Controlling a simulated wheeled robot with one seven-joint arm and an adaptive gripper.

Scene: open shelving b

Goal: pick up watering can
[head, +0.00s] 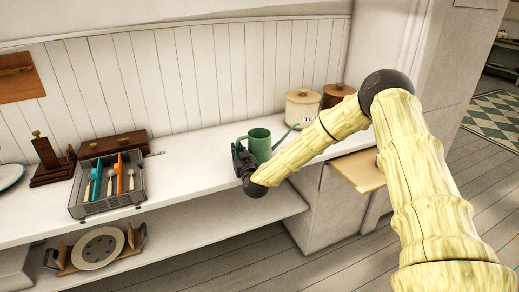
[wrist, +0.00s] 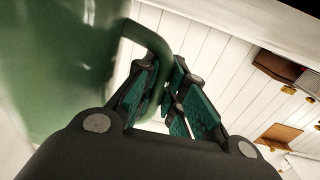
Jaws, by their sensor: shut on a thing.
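The green watering can (head: 260,143) is on or just above the white counter in the head view, with its spout pointing right. My gripper (head: 243,160) is at its left side, and my forearm passes in front of the can's lower right. In the wrist view the can's body (wrist: 65,60) fills the upper left. My gripper (wrist: 168,95) is shut on the can's curved green handle (wrist: 158,48), with the finger pads on both sides of it. The can's base is partly hidden, so I cannot tell whether it touches the counter.
A wire basket with utensils (head: 108,205) stands on the counter (head: 190,165) to the left, beside wooden boxes (head: 112,146). A cream canister (head: 302,105) and a brown canister (head: 337,95) stand to the right. A plate in a rack (head: 98,248) is on the lower shelf.

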